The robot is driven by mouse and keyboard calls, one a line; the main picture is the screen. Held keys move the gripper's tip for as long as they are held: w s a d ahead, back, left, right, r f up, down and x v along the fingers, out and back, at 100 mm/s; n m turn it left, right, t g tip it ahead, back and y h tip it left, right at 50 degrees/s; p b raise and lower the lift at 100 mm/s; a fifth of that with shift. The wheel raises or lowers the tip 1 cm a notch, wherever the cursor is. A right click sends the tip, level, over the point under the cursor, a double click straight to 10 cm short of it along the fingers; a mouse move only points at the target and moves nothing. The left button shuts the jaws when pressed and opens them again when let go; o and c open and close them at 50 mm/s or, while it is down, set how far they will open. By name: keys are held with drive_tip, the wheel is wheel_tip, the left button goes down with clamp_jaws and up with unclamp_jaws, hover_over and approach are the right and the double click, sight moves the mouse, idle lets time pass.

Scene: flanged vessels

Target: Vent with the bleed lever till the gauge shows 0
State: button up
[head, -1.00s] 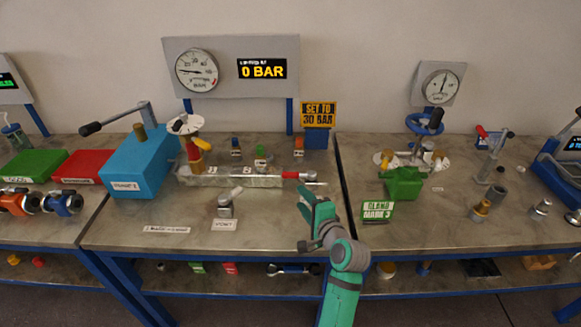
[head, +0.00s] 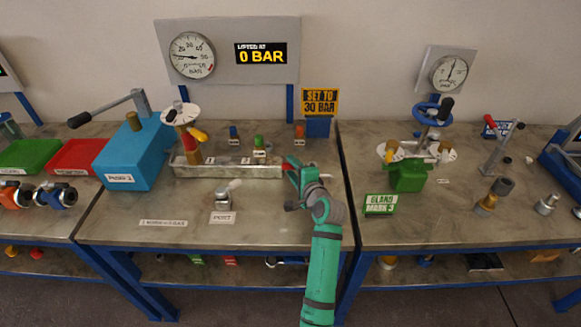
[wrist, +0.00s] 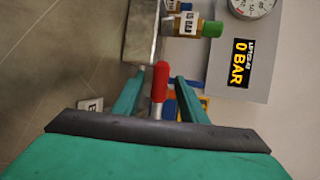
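The red-handled lever (wrist: 160,82) lies between my two open fingers in the wrist view, with a gap on either side. A small grey lever fitting (head: 228,196) stands on the bench behind a label.
A blue pump box (head: 132,155) with a long handle stands left of the block. A yellow sign (head: 320,102) reads set to 30 bar. A green vise-like block (head: 408,177) stands on the right bench.

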drive_tip(key=shift+w+a+f, duration=0.15)
drive_tip(key=shift+w+a, duration=0.2)
drive_tip(key=shift+w, duration=0.25)
